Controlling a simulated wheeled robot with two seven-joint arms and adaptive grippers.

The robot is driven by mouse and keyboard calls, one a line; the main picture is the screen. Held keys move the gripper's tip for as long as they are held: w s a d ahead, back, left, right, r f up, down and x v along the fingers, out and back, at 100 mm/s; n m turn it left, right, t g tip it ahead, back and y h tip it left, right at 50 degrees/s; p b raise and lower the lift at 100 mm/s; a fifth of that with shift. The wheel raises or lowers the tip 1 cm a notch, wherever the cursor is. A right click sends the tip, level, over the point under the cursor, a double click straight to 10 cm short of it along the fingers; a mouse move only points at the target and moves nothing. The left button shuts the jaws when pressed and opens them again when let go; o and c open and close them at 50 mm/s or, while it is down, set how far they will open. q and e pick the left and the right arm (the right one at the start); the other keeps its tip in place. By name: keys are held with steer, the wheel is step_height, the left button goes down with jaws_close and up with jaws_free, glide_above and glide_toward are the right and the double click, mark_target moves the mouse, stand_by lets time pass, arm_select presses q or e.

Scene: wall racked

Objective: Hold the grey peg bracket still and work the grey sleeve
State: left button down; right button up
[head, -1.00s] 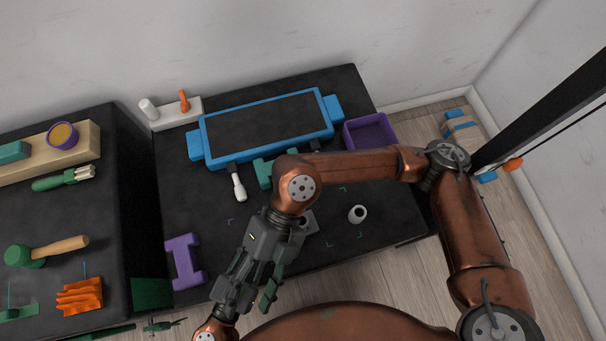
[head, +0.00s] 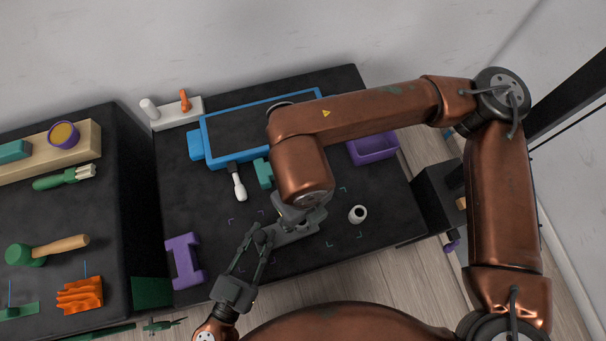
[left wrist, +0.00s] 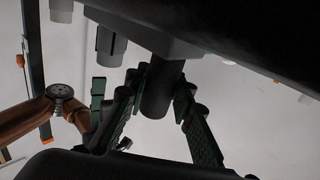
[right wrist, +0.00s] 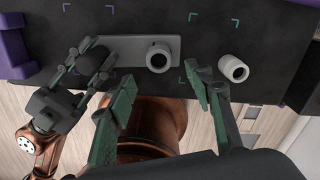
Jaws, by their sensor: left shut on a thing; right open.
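The grey peg bracket (head: 292,236) lies flat on the black table. It shows in the right wrist view (right wrist: 128,45) with a dark upright post (right wrist: 95,60) and a grey round piece (right wrist: 158,57). My left gripper (head: 262,238) is shut on the dark post; its fingers flank the post in the left wrist view (left wrist: 160,92). The grey round piece shows a slot in the left wrist view (left wrist: 110,45); I cannot tell whether it is a sleeve over a peg. A pale hollow sleeve (right wrist: 233,68) stands apart on the table. My right gripper (right wrist: 160,90) is open and empty above the bracket.
A purple bin (head: 373,149) and a blue-framed tray (head: 235,130) are behind. A purple block (head: 184,262) lies left, and a white-handled tool (head: 239,185) lies behind my left gripper. Corner marks surround bare table near the bracket and the pale sleeve.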

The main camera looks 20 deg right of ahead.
mark_target(302, 223)
step_height(302, 223, down, 9)
steer(key=shift+f, duration=0.1)
stand_by(0.3)
steer(key=shift+c, duration=0.7)
steer(key=c, duration=1.1)
